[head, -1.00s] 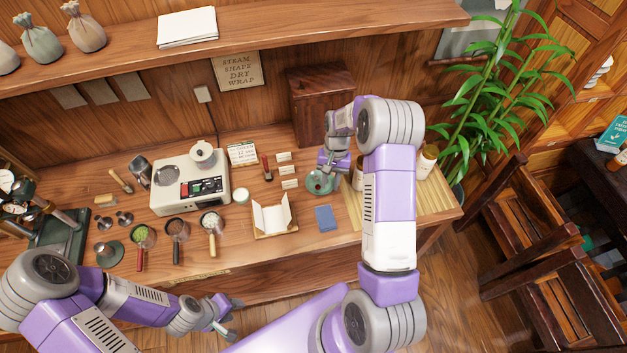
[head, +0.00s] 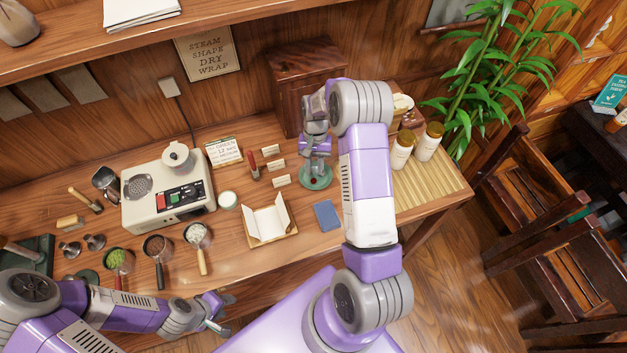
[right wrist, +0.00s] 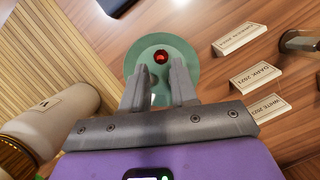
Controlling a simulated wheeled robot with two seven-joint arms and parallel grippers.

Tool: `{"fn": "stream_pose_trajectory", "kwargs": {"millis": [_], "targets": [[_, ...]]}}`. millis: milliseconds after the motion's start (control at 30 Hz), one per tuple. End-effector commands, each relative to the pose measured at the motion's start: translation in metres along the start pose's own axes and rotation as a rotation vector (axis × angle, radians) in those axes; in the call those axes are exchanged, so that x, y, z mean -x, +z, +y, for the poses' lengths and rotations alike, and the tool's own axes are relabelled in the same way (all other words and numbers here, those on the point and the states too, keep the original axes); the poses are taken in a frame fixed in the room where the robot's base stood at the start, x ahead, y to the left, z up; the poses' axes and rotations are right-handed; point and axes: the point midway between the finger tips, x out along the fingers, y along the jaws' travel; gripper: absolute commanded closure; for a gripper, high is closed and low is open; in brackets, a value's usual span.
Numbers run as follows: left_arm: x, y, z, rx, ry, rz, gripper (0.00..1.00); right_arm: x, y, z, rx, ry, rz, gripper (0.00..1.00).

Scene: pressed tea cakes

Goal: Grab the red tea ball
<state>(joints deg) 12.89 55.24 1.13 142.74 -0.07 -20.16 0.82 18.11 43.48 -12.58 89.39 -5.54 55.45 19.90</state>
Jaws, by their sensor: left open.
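The red tea ball (right wrist: 161,57) sits on a round green dish (right wrist: 188,66) in the right wrist view. My left gripper (head: 221,312) is open and empty in front of the table's front edge, far from the dish.
Label cards (right wrist: 257,78) stand right of the dish in the wrist view. A white jar (right wrist: 48,128) stands left, near a slatted bamboo mat (right wrist: 40,60). In the head view, a blue cloth (head: 327,215) and an open paper wrapper (head: 268,222) lie in front.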

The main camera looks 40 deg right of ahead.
Motion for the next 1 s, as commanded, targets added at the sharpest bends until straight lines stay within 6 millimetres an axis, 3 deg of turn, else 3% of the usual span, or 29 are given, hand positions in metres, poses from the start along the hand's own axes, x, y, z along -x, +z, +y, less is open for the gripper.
{"fn": "stream_pose_trajectory", "kwargs": {"millis": [233,533,733,1000], "targets": [[0.002,0.000,0.001,0.000,0.000,0.001,0.57,-0.036,0.000,0.001,0.000,0.001,-0.003,0.72],[0.002,0.000,0.001,0.000,0.000,0.001,0.57,-0.041,0.000,0.001,0.000,0.000,0.000,0.72],[0.002,0.000,0.001,0.000,0.000,0.001,0.57,-0.041,0.000,0.001,0.001,0.000,0.000,1.00],[0.002,0.000,0.001,0.000,0.000,0.001,0.57,-0.040,0.000,0.001,0.001,0.000,0.000,1.00]]}}
